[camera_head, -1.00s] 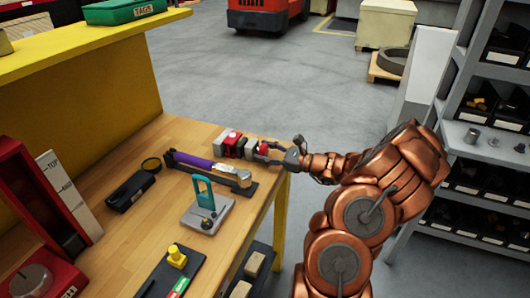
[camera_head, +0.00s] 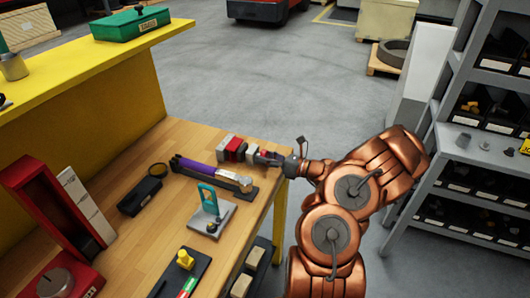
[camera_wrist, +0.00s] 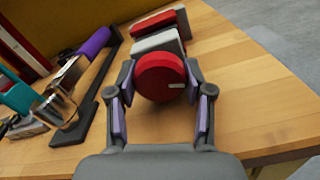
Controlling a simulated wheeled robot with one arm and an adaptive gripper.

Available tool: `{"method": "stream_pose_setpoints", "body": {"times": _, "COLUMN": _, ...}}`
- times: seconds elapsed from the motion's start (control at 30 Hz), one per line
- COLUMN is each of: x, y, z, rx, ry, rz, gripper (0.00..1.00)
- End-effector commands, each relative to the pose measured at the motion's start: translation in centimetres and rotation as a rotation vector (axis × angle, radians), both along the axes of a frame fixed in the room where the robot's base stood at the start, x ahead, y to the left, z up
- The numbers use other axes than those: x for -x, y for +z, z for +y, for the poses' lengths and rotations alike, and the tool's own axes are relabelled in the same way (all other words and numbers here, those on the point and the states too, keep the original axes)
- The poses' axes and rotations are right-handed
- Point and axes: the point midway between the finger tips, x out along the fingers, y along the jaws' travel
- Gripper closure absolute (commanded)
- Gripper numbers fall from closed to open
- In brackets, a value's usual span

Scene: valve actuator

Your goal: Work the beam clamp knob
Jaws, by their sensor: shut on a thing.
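The beam clamp knob (camera_wrist: 157,80) is a round red disc with a short white mark near its right edge in the wrist view. My gripper (camera_wrist: 160,76) has one finger on each side of the disc and is shut on it. Behind the knob in the wrist view is the grey and red clamp body (camera_wrist: 160,42). In the head view the clamp (camera_head: 232,148) sits at the far right corner of the wooden bench, and my gripper (camera_head: 266,158) reaches it from the right, mostly hiding the knob.
A purple-handled tool (camera_head: 195,168) lies on a dark stand beside the clamp. Nearer are a teal-shackled padlock (camera_head: 208,199) on a grey plate and a black case (camera_head: 139,196). The bench (camera_head: 150,250) has bare wood between them. A grey shelf rack (camera_head: 470,160) stands right of my arm.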

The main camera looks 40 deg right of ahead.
Motion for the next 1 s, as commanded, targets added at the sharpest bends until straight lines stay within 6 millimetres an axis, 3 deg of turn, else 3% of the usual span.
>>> {"method": "stream_pose_setpoints", "body": {"times": 0.73, "x": 0.05, "y": -0.14, "z": -0.02, "rx": -0.089, "ry": -0.001, "rz": 0.053, "gripper": 0.84}}
{"method": "stream_pose_setpoints", "body": {"times": 0.77, "x": 0.04, "y": -0.13, "z": -0.02, "rx": -0.089, "ry": -0.001, "rz": 0.053, "gripper": 0.47}}
{"method": "stream_pose_setpoints", "body": {"times": 1.0, "x": 0.01, "y": -0.06, "z": 0.00, "rx": -0.089, "ry": -0.001, "rz": 0.051, "gripper": 0.23}}
